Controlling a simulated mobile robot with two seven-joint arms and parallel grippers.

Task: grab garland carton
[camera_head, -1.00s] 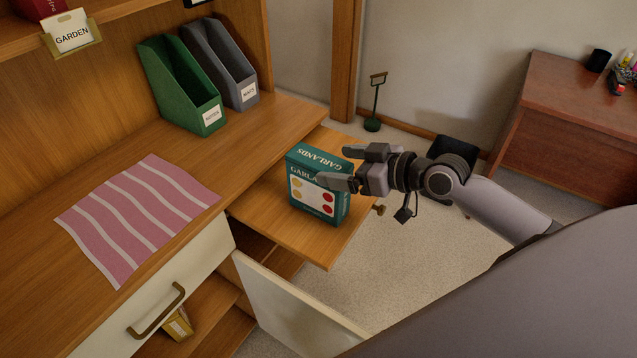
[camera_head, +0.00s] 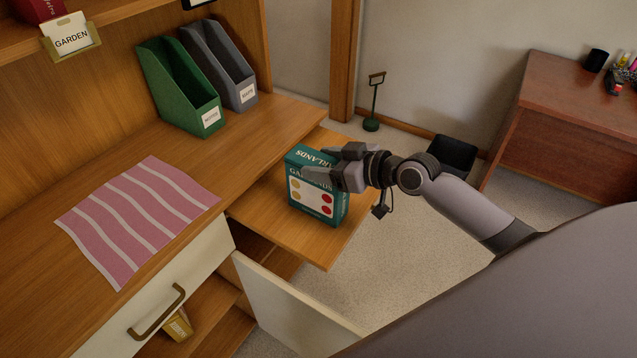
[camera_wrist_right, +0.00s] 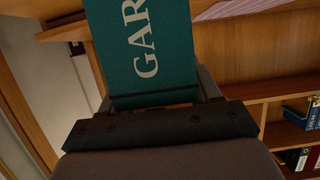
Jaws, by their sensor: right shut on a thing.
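The garland carton (camera_head: 312,205) is a teal box lettered "GARLANDS", with yellow and red dots on a white front panel. It stands upright on a pull-out wooden shelf (camera_head: 270,225). My right gripper (camera_head: 322,165) comes from the right and is shut on the upper part of the carton, one finger across its front and one behind. In the right wrist view the carton (camera_wrist_right: 150,50) fills the space between the fingers, close to the palm. The carton's far side is hidden. My left gripper is not in view.
A green file holder (camera_head: 175,90) and a grey one (camera_head: 222,65) stand at the back of the desktop. A pink striped cloth (camera_head: 138,215) lies on the desk. An open white door panel (camera_head: 290,305) is below the shelf. A black bin (camera_head: 453,153) stands on the floor behind my arm.

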